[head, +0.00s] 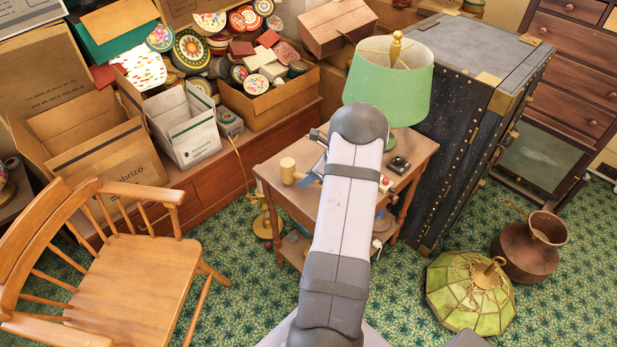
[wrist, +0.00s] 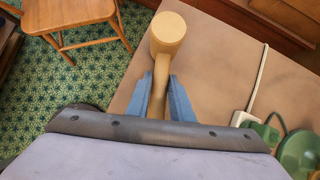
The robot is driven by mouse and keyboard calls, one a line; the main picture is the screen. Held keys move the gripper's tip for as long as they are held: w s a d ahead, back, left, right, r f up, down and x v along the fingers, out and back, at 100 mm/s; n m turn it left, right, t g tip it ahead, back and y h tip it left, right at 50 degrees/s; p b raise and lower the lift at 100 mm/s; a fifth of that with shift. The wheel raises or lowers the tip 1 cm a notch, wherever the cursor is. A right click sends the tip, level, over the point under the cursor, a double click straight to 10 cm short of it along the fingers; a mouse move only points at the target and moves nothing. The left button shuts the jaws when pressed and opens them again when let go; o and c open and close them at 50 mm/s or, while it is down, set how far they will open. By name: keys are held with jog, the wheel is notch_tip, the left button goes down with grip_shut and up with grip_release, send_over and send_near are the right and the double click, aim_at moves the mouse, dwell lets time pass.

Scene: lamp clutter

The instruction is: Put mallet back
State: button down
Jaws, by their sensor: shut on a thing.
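The mallet (wrist: 168,34) is pale tan wood with a round head and a thin handle. In the wrist view its head points away from me, and the handle runs back between my two blue fingers. My gripper (wrist: 161,84) is shut on the mallet's handle. In the head view the mallet's head (head: 287,166) shows over the left part of the small wooden table (head: 277,188), with a blue finger of my gripper (head: 306,180) beside it. My arm hides much of the table. I cannot tell whether the mallet touches the tabletop.
A green-shaded lamp (head: 390,85) stands at the table's back. A small dark box (head: 399,165) sits at its right. A white plug and cord (wrist: 243,118) lie right of the gripper. A wooden chair (head: 135,285) is left; a dark trunk (head: 450,110) is right.

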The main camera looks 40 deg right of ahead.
jog(key=shift+f+b, duration=0.3)
jog(key=shift+f, duration=0.1)
jog(key=c, duration=1.8)
grip_release()
jog(key=shift+o, duration=0.2)
jog(key=shift+f, duration=0.1)
jog(key=shift+s+r, duration=0.1)
jog(key=shift+r, duration=0.1)
jog(key=shift+p+v, duration=1.85)
jog(key=shift+v, duration=0.5)
jog(key=shift+o, duration=0.6)
jog(key=o, duration=0.4)
jog(key=shift+o, duration=0.2)
jog(key=shift+f, duration=0.1)
